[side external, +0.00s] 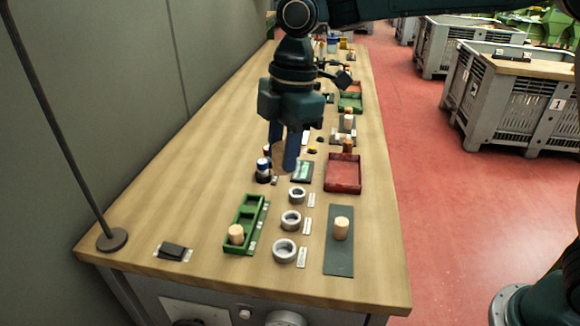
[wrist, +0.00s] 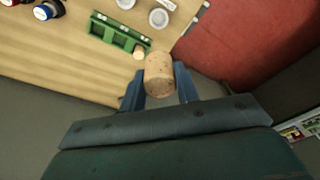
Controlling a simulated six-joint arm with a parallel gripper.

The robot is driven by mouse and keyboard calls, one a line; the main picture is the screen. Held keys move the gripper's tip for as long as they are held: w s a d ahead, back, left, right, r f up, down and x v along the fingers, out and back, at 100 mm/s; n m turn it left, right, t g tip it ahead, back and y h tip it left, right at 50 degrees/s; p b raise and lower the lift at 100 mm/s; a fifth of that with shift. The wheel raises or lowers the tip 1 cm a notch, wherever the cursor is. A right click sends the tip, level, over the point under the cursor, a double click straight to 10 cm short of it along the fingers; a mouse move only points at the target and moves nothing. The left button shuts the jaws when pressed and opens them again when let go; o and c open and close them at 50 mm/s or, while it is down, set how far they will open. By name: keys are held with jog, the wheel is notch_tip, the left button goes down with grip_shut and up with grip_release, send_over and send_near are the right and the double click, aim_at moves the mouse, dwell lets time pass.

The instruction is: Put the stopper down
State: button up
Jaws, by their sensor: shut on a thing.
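A tan cork stopper (wrist: 159,74) sits between the two blue fingers of my gripper (wrist: 158,85) in the wrist view, and the gripper is shut on it. In the side view my gripper (side external: 283,158) hangs fingers-down above the bench, behind the rings; the held stopper is hard to make out there. A green rack (side external: 257,215) has a cork (side external: 236,234) upright in its near end; the rack also shows in the wrist view (wrist: 118,32). Three grey rings, near (side external: 284,251), middle (side external: 291,220) and far (side external: 297,195), stand right of the rack, beside small labels.
A dark mat (side external: 339,262) bears another cork (side external: 341,228). A red tray (side external: 343,188) lies behind it. Bottles with coloured caps (side external: 264,166) and a device with a green display (side external: 302,171) are near my gripper. The bench's front left is mostly clear, with a small black object (side external: 173,250).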

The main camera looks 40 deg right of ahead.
jog(key=w+d+m, duration=0.5)
jog(key=d+m, duration=0.1)
jog(key=d, duration=0.4)
jog(key=w+d+f+m+t+h, duration=0.1)
jog(key=w+d+m, duration=0.4)
jog(key=d, duration=0.5)
jog(key=w+d+m, duration=0.4)
jog(key=d+m, duration=0.2)
jog(key=d, duration=0.5)
jog(key=shift+w+f+m+t+h, duration=0.3)
jog(key=shift+w+h, duration=0.1)
jog(key=shift+d+f, duration=0.1)
notch_tip(320, 180, down, 20)
jog(key=shift+r, duration=0.1)
jog(key=o, duration=0.7)
jog(key=shift+c, duration=0.2)
